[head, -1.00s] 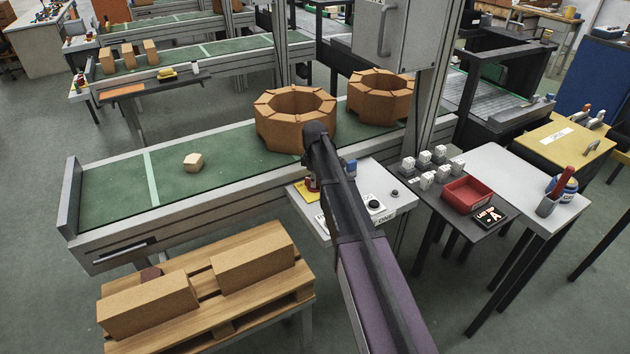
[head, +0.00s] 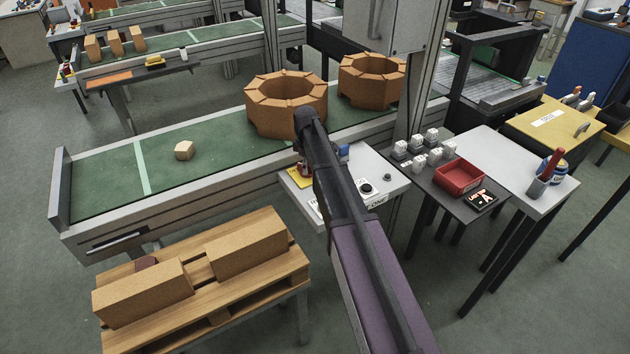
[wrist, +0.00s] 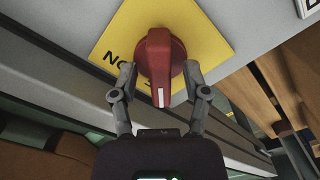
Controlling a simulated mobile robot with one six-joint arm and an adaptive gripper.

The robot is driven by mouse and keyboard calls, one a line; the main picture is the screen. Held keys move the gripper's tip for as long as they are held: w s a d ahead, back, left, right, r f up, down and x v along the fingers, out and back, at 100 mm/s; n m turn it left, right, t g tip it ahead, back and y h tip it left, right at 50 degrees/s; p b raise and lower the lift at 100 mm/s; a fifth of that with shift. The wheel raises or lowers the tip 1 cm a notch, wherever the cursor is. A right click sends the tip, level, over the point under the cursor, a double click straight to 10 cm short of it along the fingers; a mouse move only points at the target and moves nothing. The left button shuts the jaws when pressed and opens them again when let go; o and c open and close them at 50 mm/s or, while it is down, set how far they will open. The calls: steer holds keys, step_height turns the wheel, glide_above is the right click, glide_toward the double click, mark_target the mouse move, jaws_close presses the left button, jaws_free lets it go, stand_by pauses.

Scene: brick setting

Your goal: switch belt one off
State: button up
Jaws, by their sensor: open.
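A red rotary knob (wrist: 160,62) with a white pointer line stands on a yellow plate (wrist: 208,42) in the wrist view. The line points toward the bottom of the picture. Letters on the plate are partly covered. My gripper (wrist: 159,70) is open, with one finger on each side of the knob; I cannot tell whether they touch it. In the head view the white control panel (head: 378,172), with lettering ending in "ONE", stands beside the near green belt (head: 215,163). My arm hides part of the panel and the gripper there.
Two brick rings (head: 287,103) and a small pale block (head: 184,150) sit on the near belt. A wooden pallet (head: 205,285) with brick blocks stands at front left. A dark table (head: 440,185) with a red tray (head: 460,179) stands right of the panel.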

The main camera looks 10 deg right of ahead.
steer(key=shift+m, duration=0.4)
steer(key=m, duration=0.8)
steer(key=shift+m, duration=0.3)
steer(key=m, duration=0.8)
steer(key=shift+m, duration=0.4)
step_height(320, 180, up, 14)
steer(key=p, duration=1.4)
steer(key=s+f+n+b, duration=0.2)
steer(key=s+f+b, duration=0.1)
steer(key=s, duration=1.1)
steer(key=s+f+n+b, duration=0.3)
steer(key=s, duration=1.2)
steer(key=shift+f+b, duration=0.4)
steer(key=shift+w, duration=0.1)
steer(key=w+r+n+p, duration=0.1)
steer(key=w+r+p, duration=0.2)
steer(key=w, duration=1.1)
steer(key=w+r+n+p, duration=0.2)
steer(key=w+r+p, duration=0.1)
steer(key=w, duration=1.2)
steer(key=shift+r+n+p, duration=0.3)
